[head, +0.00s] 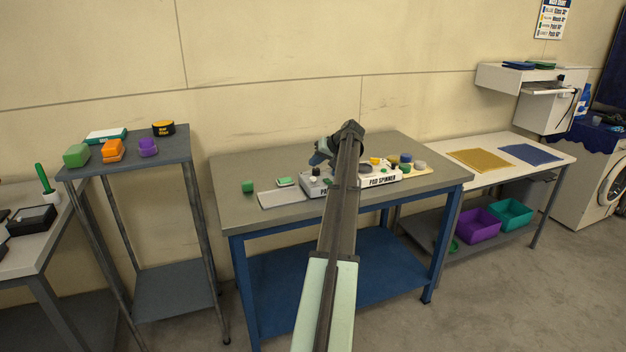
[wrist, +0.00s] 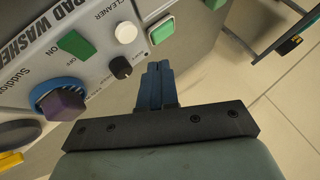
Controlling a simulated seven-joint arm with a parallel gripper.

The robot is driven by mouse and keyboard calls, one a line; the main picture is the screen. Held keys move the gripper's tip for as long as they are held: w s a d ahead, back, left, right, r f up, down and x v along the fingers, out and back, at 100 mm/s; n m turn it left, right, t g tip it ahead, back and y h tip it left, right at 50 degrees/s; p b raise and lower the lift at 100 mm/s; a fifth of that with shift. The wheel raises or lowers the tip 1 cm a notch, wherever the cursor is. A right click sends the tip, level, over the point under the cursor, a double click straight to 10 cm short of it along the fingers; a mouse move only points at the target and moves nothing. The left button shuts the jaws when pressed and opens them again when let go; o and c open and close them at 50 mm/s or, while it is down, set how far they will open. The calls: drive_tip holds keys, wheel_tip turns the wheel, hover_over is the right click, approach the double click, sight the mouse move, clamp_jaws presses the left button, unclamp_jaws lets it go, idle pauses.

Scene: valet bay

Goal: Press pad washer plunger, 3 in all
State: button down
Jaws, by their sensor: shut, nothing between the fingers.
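The pad washer (head: 313,188) is a light grey box on the blue-framed workbench, partly hidden behind my arm in the head view. In the wrist view, its panel (wrist: 98,37) fills the upper left. It carries a purple knob-like top in a blue collar (wrist: 62,102), a green on/off switch (wrist: 76,45), a white round button (wrist: 126,32) and a black knob (wrist: 120,67). I cannot tell for certain which is the plunger. My gripper (wrist: 158,66) is shut and empty, its blue fingers right of the black knob, apparently apart from the panel. It also shows in the head view (head: 316,158).
A side shelf (head: 180,145) holds sponges. The bench's front left is clear.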

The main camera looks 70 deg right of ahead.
sight(315, 179)
drive_tip(key=shift+f, duration=1.65)
drive_tip(key=shift+f, duration=0.15)
idle(0.7)
drive_tip(key=shift+f, duration=0.25)
drive_tip(key=shift+f, duration=0.7)
idle(1.1)
drive_tip(key=shift+r, duration=0.1)
idle(0.3)
drive_tip(key=shift+r, duration=1.05)
drive_tip(key=shift+r, duration=0.1)
drive_tip(key=shift+r, duration=2.35)
